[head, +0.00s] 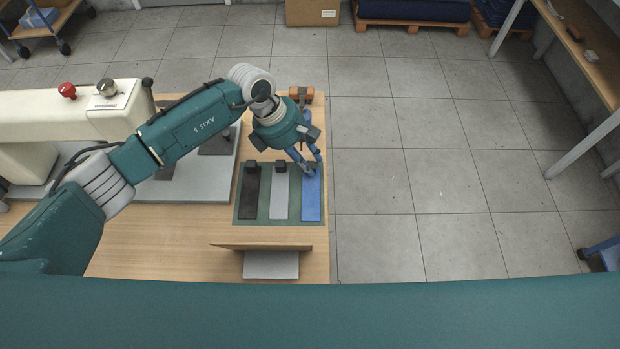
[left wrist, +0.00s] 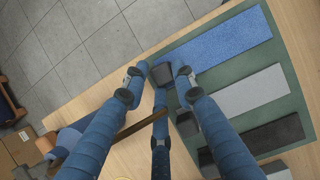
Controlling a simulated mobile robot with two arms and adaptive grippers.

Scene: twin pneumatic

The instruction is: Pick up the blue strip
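The blue strip (head: 311,203) lies on a green mat (head: 265,214), at the right end of a row with a grey strip (head: 280,200) and a black strip (head: 250,196). In the left wrist view the blue strip (left wrist: 225,45) has a dark block (left wrist: 163,73) at its near end. My left gripper (head: 308,172) is over the far end of the strip in the head view. In the left wrist view its blue fingers (left wrist: 163,78) surround the dark block closely. I cannot tell whether they touch it. My right gripper is not in view.
The mat lies near the right edge of the wooden table (head: 150,243). A brown upright board (head: 262,247) stands in front, beside a grey plate (head: 271,266). An orange item (head: 301,93) is behind the gripper. Tiled floor (head: 430,180) to the right is clear.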

